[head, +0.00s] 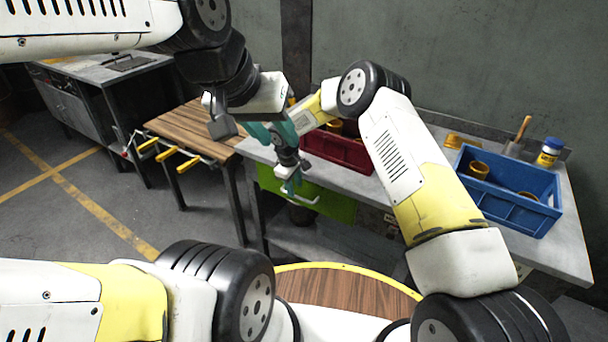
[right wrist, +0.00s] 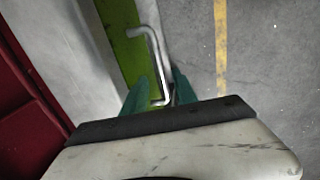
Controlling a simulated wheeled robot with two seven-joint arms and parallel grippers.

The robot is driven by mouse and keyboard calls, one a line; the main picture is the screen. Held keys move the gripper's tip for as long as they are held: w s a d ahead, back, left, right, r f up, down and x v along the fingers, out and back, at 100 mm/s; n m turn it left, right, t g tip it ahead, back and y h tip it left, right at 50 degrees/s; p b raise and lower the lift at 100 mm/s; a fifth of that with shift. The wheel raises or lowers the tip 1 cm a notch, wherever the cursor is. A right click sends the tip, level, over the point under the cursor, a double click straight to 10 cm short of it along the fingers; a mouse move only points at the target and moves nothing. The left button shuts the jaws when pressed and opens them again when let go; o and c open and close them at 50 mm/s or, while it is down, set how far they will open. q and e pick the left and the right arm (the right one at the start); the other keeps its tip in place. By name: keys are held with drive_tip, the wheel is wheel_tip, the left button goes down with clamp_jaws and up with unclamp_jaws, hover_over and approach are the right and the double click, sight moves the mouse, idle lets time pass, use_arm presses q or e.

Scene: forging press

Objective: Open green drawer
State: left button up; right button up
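The green drawer (head: 334,206) is under the grey workbench, and its green front also shows in the wrist view (right wrist: 130,55). Its bent metal handle (head: 306,199) sticks out from the front, and it runs down between my right fingers in the wrist view (right wrist: 154,45). My right gripper (head: 290,186) is at the handle with its two teal fingers apart, one on each side of the bar. I cannot tell whether they touch it.
On the workbench stand a red bin (head: 338,153) and a blue crate (head: 507,190) holding yellow-brown parts. A wooden table (head: 192,128) with yellow-handled clamps stands to the left. The floor in front of the drawer shows free room, with yellow lines.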

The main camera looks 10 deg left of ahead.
sight(296, 192)
drive_tip(key=shift+w+d+f, duration=0.1)
drive_tip(key=shift+w+f, duration=0.05)
drive_tip(key=shift+f, duration=0.7)
drive_tip(key=shift+w+d+f, duration=0.1)
drive_tip(key=shift+w+f, duration=0.05)
drive_tip(key=shift+f, duration=0.7)
drive_tip(key=shift+c, duration=0.2)
clamp_jaws()
